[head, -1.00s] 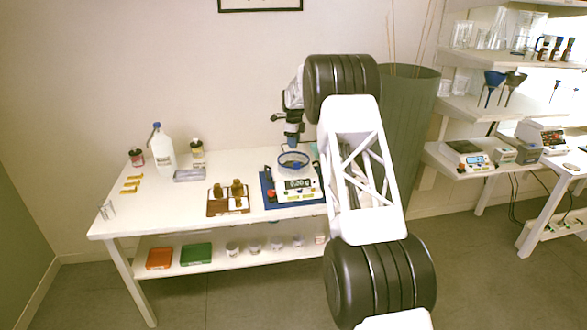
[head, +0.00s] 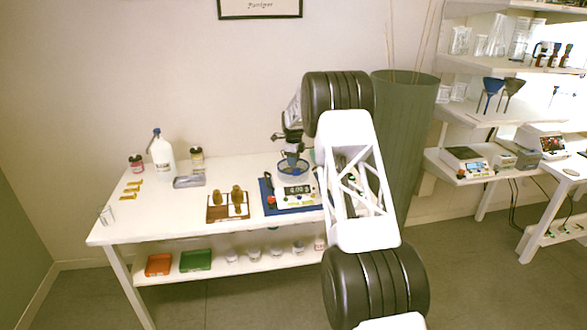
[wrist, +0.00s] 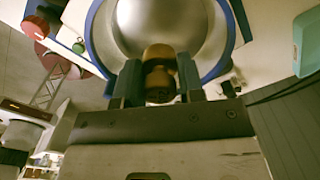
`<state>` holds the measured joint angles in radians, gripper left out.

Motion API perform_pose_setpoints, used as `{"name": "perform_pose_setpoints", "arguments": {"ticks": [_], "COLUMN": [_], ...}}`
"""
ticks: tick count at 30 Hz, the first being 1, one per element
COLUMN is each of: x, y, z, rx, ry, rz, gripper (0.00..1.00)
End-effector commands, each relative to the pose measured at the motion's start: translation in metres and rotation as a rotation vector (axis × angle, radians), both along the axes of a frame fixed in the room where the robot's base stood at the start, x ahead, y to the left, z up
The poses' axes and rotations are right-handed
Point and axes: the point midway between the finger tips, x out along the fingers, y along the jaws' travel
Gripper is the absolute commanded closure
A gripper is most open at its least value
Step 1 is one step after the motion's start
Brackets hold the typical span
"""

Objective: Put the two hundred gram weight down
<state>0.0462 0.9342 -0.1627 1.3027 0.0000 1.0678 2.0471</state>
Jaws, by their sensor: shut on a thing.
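The brass weight (wrist: 159,75) stands between the two fingers of my gripper (wrist: 159,82) in the wrist view, and the gripper is shut on it. Behind the weight lies the round silver pan with a blue rim (wrist: 220,70). In the head view my gripper (head: 292,153) is low over this blue-rimmed pan (head: 293,174) on the balance (head: 298,190). The weight is hard to make out there, and I cannot tell whether it touches the pan. The balance has a lit display, too small to read surely.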

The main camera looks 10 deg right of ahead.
Motion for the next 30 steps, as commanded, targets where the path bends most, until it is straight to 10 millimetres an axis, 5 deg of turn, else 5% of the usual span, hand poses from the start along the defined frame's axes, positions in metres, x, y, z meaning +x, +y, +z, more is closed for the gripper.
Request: {"name": "perform_pose_setpoints", "arguments": {"ticks": [8,21,30], "x": [0.000,0.000,0.000], "y": [0.000,0.000,0.000], "z": [0.000,-0.035,-0.037], "rx": [0.000,0.000,0.000], "ry": [-0.001,-0.001,-0.001], "rz": [0.000,0.000,0.000], "gripper": [0.84,0.84,0.84]}}
